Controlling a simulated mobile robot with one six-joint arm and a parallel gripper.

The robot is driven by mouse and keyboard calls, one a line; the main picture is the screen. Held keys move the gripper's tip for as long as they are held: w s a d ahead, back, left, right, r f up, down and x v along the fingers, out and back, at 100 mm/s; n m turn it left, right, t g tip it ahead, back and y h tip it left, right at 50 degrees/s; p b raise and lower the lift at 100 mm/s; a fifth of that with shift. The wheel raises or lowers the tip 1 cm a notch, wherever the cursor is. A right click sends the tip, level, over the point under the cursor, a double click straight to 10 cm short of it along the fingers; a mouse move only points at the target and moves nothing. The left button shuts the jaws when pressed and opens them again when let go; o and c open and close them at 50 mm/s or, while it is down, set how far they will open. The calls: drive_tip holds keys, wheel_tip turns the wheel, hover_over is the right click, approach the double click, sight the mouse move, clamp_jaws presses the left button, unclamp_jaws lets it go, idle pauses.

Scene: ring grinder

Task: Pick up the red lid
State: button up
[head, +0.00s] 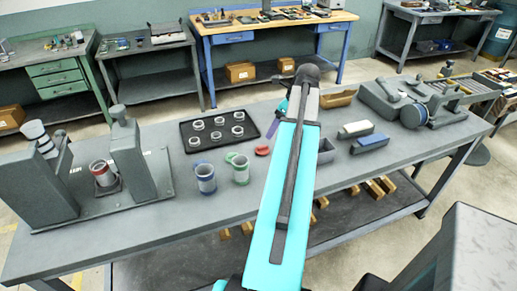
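The red lid (262,150) lies on the grey workbench (150,222), just left of my arm and to the right of the green-marked cup. My cyan arm reaches from the bottom over the bench. My gripper (272,130) hangs behind the arm, above the bench and a little beyond the red lid. It is small and partly hidden by the arm, so I cannot tell whether its fingers are open or shut. The red lid appears apart from it.
A blue-marked cup (206,180) and a green-marked cup (240,170) stand left of the lid. Behind them is a black tray (186,150) with several metal rings. A grey two-post fixture (130,160) stands left.

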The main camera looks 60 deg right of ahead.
drive_tip(key=p, duration=0.2)
hover_over(264, 147)
drive_tip(key=s, duration=0.3)
drive_tip(key=shift+w+f, duration=0.2)
drive_tip(key=shift+f, duration=3.8)
drive_tip(key=shift+p+x, duration=0.9)
drive_tip(key=shift+x, duration=1.7)
drive_tip(key=c, duration=1.1)
